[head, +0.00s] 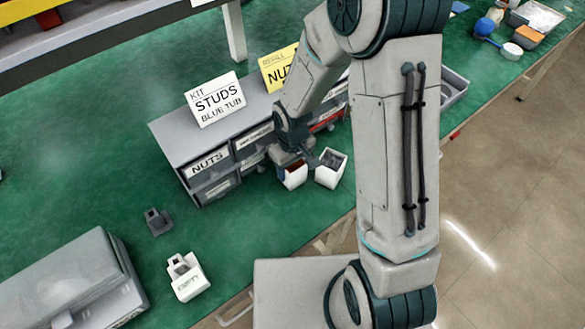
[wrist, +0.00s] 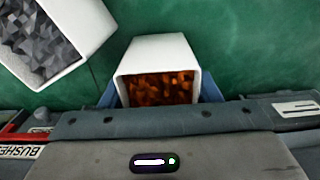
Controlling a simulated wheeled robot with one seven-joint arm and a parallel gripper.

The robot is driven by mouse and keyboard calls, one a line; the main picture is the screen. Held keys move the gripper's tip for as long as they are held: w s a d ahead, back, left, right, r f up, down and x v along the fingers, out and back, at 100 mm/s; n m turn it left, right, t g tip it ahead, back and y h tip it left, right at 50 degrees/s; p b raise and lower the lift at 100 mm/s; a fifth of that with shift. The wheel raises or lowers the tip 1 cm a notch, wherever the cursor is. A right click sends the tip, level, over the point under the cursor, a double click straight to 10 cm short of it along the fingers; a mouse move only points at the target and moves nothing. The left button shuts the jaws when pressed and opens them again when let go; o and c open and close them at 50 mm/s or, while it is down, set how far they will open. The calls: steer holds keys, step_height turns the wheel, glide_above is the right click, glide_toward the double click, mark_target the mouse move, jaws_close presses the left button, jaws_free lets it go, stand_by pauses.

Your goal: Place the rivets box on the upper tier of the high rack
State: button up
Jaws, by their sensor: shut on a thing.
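A white open box with copper-orange pieces (wrist: 158,50) sits between the blue fingers of my gripper (wrist: 158,95) in the wrist view. No label shows on it, so I cannot read whether it is the rivets box. In the head view my gripper (head: 296,158) is low over the green table, shut on this white box (head: 293,179), in front of the drawer unit. Whether the box touches the table is unclear. A raised rack (head: 100,37) with a white edge and yellow and red things on it is cut off at the upper left; I cannot tell its tiers.
A white box of grey pieces (head: 331,168) stands close to the right of the held box. The grey drawer unit (head: 170,140) bears STUDS (head: 216,100) and yellow NUTS (head: 280,68) cards.

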steer(key=shift+r, duration=0.1)
steer(key=shift+f, duration=0.2)
steer(key=o, duration=1.2)
steer(key=shift+c, duration=0.2)
